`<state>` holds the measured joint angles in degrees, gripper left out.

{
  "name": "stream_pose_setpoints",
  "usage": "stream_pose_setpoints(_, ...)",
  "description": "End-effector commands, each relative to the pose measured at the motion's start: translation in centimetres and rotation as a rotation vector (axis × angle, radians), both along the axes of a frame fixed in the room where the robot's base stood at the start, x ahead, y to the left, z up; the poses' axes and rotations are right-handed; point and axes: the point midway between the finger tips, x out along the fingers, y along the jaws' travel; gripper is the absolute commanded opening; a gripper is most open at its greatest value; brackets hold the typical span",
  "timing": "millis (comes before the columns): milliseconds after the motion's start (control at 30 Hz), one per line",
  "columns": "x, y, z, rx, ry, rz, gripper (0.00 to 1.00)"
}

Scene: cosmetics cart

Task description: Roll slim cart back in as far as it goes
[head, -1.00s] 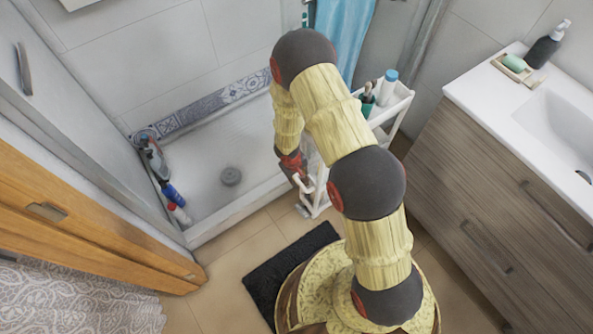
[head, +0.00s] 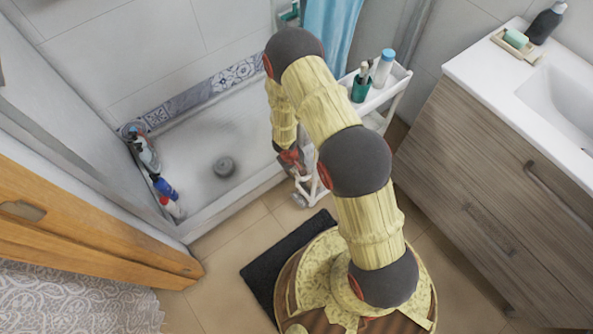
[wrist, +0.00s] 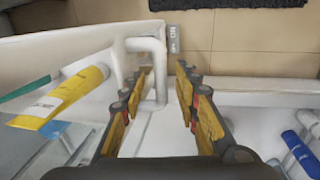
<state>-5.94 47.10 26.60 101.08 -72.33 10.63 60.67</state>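The slim white cart (head: 399,84) stands between the shower tray and the vanity. A green cup with brushes and a blue-capped bottle are on its top shelf. My arm hides much of its near side. In the wrist view, its white bent handle (wrist: 160,72) has its upright bar between my fingers. My gripper (wrist: 160,82) is open, with a finger on each side of the bar and a visible gap at the right finger. In the head view my gripper (head: 292,162) is at the cart's near end, low beside the shower tray.
A dark mat (head: 268,268) lies on the floor by my base. The shower tray (head: 240,200) with several bottles is on the left. The wood-front vanity (head: 470,150) stands right of the cart. A wooden door (head: 100,250) is at lower left.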

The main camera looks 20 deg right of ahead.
Motion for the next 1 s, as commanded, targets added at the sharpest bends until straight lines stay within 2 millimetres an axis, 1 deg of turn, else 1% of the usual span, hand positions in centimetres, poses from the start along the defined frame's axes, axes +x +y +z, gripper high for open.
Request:
stream_pose_setpoints(67, 0.0, 0.0, 0.03, 0.0, 0.0, 0.0, 0.32)
stream_pose_setpoints(600, -0.01, -0.01, 0.04, 0.0, 0.0, 0.0, 0.01)
stream_pose_setpoints(1000, -0.02, -0.01, 0.03, 0.0, 0.0, 0.0, 0.0)
